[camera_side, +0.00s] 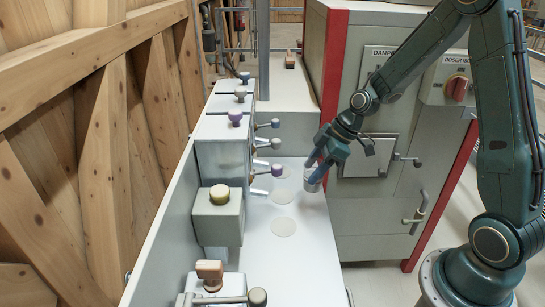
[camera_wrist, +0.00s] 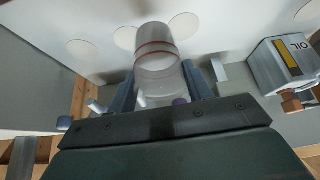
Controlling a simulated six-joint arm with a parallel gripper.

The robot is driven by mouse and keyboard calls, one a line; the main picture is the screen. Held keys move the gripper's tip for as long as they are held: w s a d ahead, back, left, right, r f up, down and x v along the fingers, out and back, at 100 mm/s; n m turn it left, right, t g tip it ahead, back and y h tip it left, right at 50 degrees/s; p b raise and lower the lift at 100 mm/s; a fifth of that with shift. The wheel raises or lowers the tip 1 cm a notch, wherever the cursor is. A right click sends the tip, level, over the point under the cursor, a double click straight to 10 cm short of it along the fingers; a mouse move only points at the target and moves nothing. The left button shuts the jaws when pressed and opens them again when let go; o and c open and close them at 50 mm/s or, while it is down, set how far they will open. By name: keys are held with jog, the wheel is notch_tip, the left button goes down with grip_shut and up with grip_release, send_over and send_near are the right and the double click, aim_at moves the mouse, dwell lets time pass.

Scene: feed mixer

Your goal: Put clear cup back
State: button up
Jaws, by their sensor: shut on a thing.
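My gripper (camera_side: 323,160) is shut on the clear cup (camera_side: 312,180), above the right part of the white bench top. In the wrist view the cup (camera_wrist: 157,62) is see-through with a reddish ring near its far end, and it sits between the two fingers of my gripper (camera_wrist: 165,88). Pale round marks lie on the bench top: a near mark (camera_side: 284,227), a middle mark (camera_side: 282,196) and a far one partly visible. I cannot tell from the side view whether the cup touches the bench.
Levered valves with knobs (camera_side: 235,118) line the left of the bench (camera_side: 265,260). A grey cabinet with red edges (camera_side: 385,215) stands to the right. An OIL box (camera_wrist: 285,65) shows in the wrist view.

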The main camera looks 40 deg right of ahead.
jog(key=s+a+r+n+g, duration=0.7)
jog(key=s+a+r+n, duration=0.45)
jog(key=n, duration=0.35)
notch_tip(320, 180, down, 16)
jog(key=shift+w+a+f+y, duration=0.15)
jog(key=shift+w+f+y, duration=0.05)
jog(key=shift+f+y, duration=0.1)
jog(key=shift+f, duration=1.85)
jog(key=shift+f, duration=0.15)
jog(key=o, duration=1.1)
jog(key=shift+r, duration=0.25)
